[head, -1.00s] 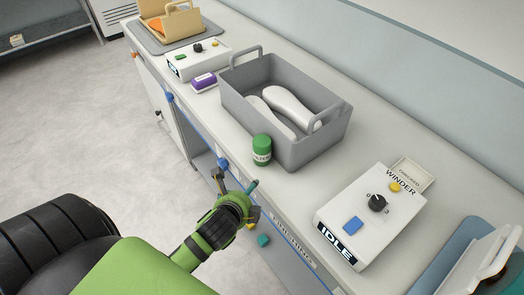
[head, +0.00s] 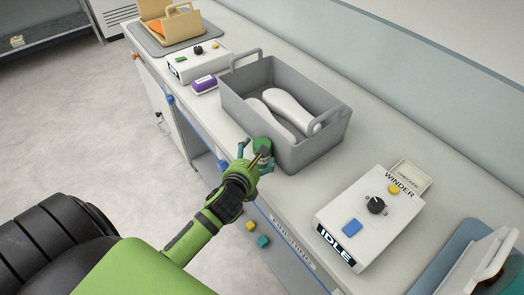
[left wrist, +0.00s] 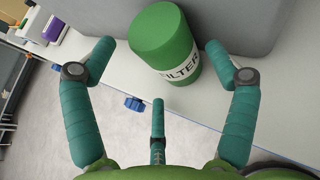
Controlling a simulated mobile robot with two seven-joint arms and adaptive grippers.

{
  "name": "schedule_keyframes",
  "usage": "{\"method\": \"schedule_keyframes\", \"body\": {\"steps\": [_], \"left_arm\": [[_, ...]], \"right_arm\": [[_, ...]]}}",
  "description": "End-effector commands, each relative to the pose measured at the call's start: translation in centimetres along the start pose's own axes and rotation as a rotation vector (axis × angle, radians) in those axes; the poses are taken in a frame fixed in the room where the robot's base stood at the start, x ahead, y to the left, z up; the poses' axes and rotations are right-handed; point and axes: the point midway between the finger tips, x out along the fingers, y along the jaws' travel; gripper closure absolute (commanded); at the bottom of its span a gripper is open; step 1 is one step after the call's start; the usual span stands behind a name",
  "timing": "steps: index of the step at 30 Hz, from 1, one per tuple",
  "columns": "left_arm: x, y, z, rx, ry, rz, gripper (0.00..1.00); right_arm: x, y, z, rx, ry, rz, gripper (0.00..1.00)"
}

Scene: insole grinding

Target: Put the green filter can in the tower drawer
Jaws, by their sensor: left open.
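The green filter can (head: 264,145) stands upright on the bench against the near side of the grey bin. In the left wrist view, the green filter can (left wrist: 168,45) shows its white FILTER label between my finger tips. My left gripper (head: 256,158) is open, with its fingers spread around the can on either side. It also shows in the left wrist view (left wrist: 160,50), with gaps between the fingers and the can. My right gripper is not in view. I cannot tell which front under the bench is the tower drawer; a blue knob (left wrist: 135,103) shows below the bench edge.
The grey bin (head: 310,148) holds two white insoles (head: 290,108). A WINDER box (head: 368,217) marked IDLE stands to the right. A purple block (head: 203,84) and another control box (head: 198,62) stand farther left. Yellow and teal cubes (head: 263,241) show low beside the bench.

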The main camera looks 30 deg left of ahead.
Motion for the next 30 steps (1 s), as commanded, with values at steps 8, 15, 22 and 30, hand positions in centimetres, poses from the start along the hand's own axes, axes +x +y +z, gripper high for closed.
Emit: {"method": "schedule_keyframes", "body": {"steps": [8,15,22,30], "left_arm": [[2.4,0.0,0.0,-0.002,0.001,-0.002,0.14],[2.4,0.0,0.0,-0.002,0.001,-0.002,0.34],[2.4,0.0,0.1,-0.001,-0.001,-0.002,0.76],[2.3,0.0,0.3,0.0,-0.001,-0.002,0.76]], "right_arm": [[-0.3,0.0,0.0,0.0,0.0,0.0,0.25],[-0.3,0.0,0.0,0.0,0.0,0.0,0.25],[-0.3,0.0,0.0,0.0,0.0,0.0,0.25],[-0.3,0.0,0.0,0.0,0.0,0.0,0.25]]}}
